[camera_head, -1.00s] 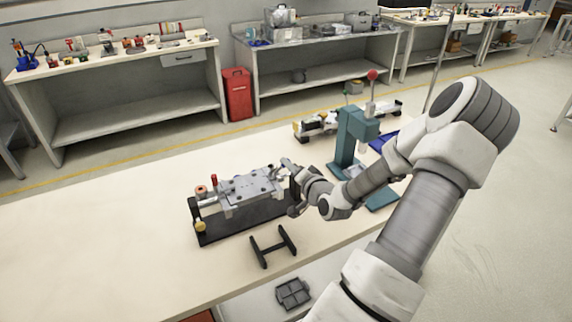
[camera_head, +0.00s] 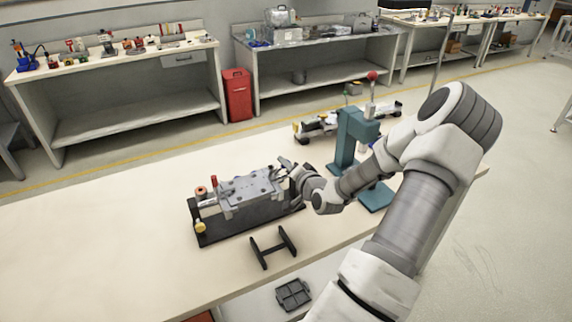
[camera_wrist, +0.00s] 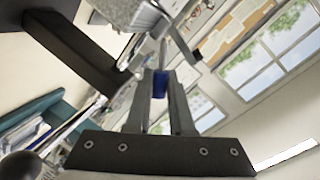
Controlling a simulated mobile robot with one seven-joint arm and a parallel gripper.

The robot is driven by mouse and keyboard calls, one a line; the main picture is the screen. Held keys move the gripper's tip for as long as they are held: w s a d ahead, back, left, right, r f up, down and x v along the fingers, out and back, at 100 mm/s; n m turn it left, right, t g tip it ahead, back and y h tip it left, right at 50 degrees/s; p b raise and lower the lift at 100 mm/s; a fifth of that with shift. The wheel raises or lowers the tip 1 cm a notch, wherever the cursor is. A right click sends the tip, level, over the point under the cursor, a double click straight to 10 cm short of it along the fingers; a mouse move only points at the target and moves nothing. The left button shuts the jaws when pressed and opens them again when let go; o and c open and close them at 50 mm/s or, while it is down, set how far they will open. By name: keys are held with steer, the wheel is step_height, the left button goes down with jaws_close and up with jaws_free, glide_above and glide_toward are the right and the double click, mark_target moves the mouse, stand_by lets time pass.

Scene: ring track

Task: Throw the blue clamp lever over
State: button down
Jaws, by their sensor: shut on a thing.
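The grey clamping fixture (camera_head: 245,190) sits on its black base on the pale bench, left of my arm. My gripper (camera_head: 290,178) is at the fixture's right end. In the wrist view, my gripper (camera_wrist: 160,88) has its two fingers closed on the blue clamp lever (camera_wrist: 160,84), whose blue part shows between the fingertips. The grey metal of the fixture (camera_wrist: 133,10) is just beyond the fingertips. In the head view the lever is hidden by my gripper and wrist.
A green press (camera_head: 352,140) with a red knob stands close behind my forearm. A black H-shaped stand (camera_head: 272,247) lies in front of the fixture. Another fixture (camera_head: 315,127) stands further back. The bench's left part is clear.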

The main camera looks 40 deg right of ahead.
steer(key=n+b, duration=0.1)
steer(key=a+n+b, duration=0.1)
steer(key=b, duration=0.1)
steer(key=n+h+b, duration=0.1)
steer(key=shift+w+a+r+n, duration=0.2)
steer(key=shift+w+r+n, duration=0.05)
steer(key=shift+r+n, duration=0.15)
steer(key=shift+a+r+n+h+b, duration=0.15)
steer(key=shift+r+n+h+b, duration=0.2)
steer(key=shift+b, duration=0.35)
steer(key=c, duration=1.1)
jaws_free()
steer(key=p+v, duration=0.1)
steer(key=v, duration=0.2)
steer(key=p+v, duration=0.1)
steer(key=v, duration=0.2)
steer(key=p+v, duration=0.2)
steer(key=v, duration=0.1)
steer(key=shift+r, duration=0.4)
steer(key=p, duration=0.3)
steer(key=shift+s+r, duration=0.1)
steer(key=shift+s, duration=0.3)
